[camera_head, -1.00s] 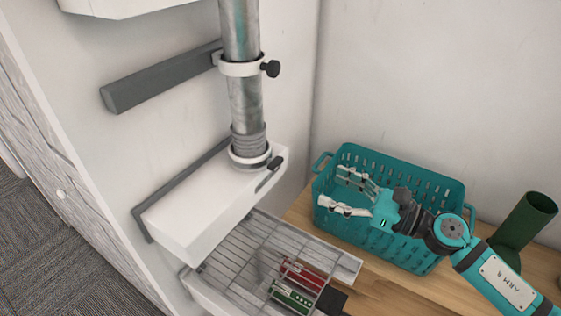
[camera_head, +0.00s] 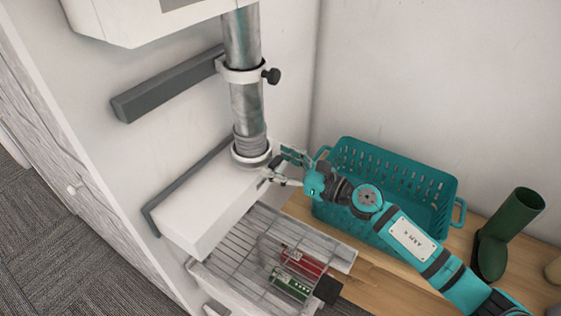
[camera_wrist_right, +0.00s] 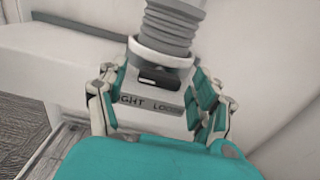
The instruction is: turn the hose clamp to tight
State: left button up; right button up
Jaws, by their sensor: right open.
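The hose clamp is a white ring (camera_head: 252,161) around the foot of the grey ribbed hose (camera_head: 249,141), on top of a white box (camera_head: 205,205). In the right wrist view the clamp ring (camera_wrist_right: 160,55) carries a short dark lever (camera_wrist_right: 158,77), pointing toward the camera. Below it, a label (camera_wrist_right: 150,103) reads "GHT LOO", its ends cut off by the fingers. My right gripper (camera_head: 277,167) is open at the clamp, one finger on each side of the lever, with nothing visibly gripped. Whether a finger touches the lever is unclear. My left gripper is out of view.
Above, a metal pipe (camera_head: 243,45) passes through a white bracket with a black knob (camera_head: 272,76). A wire rack (camera_head: 228,240) lies below the box. A teal basket (camera_head: 440,190) and a green boot (camera_head: 494,250) stand on the wooden counter to the right.

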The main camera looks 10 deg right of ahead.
jog(key=c, duration=1.2)
